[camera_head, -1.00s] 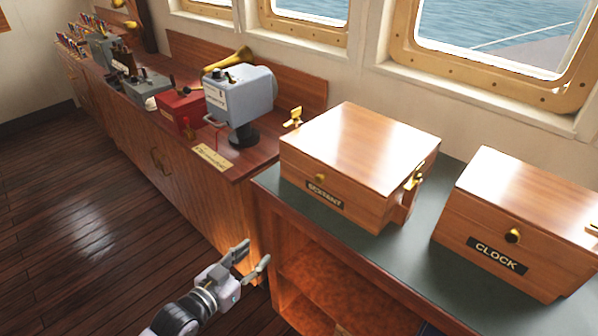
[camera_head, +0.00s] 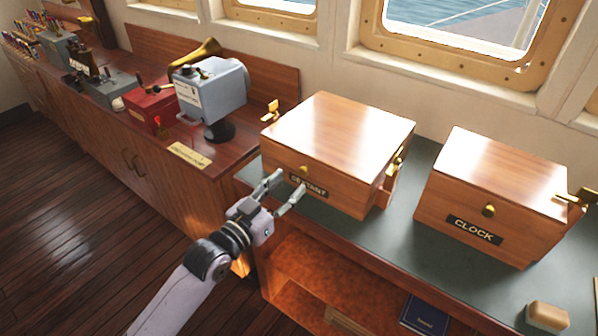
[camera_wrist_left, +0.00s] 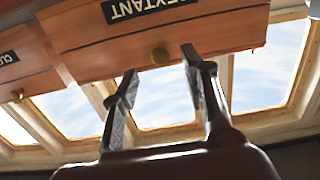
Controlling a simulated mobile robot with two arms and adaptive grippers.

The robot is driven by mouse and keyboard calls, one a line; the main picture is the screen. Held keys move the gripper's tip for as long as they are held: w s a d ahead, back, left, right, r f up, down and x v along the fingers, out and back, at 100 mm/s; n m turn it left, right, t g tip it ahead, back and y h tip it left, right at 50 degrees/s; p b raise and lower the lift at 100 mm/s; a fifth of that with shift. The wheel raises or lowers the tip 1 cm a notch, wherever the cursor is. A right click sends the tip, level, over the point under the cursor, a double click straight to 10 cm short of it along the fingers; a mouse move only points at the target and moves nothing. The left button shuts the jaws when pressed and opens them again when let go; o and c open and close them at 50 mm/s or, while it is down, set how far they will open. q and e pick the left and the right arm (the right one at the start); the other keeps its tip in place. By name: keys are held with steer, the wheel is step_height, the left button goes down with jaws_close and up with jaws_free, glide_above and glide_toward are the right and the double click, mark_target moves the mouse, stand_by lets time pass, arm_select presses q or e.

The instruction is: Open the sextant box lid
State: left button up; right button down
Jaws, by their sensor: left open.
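The sextant box (camera_head: 340,140) is a wooden box with a shut lid, a dark SEXTANT label and a small brass knob (camera_head: 303,169) on its front. It stands on the green-topped counter, with brass fittings at its sides. My left gripper (camera_head: 284,190) is open and empty in front of the box's front face, just below the label's left part. In the left wrist view the box (camera_wrist_left: 220,30) appears upside down, with the brass knob (camera_wrist_left: 160,55) between the two open fingers (camera_wrist_left: 158,62). I cannot tell whether a finger touches the box. My right gripper is not in view.
A similar CLOCK box (camera_head: 490,190) stands to the right on the green counter (camera_head: 390,235). A small wooden block (camera_head: 547,317) lies at the front right. A blue-grey instrument (camera_head: 210,95) stands on the left cabinet. A blue book (camera_head: 425,315) is on the shelf below.

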mark_target(301, 173)
arm_select(q)
steer(key=x, duration=0.5)
steer(key=shift+w+d, duration=0.1)
steer(key=shift+w, duration=0.1)
steer(key=shift+c, duration=0.5)
jaws_close()
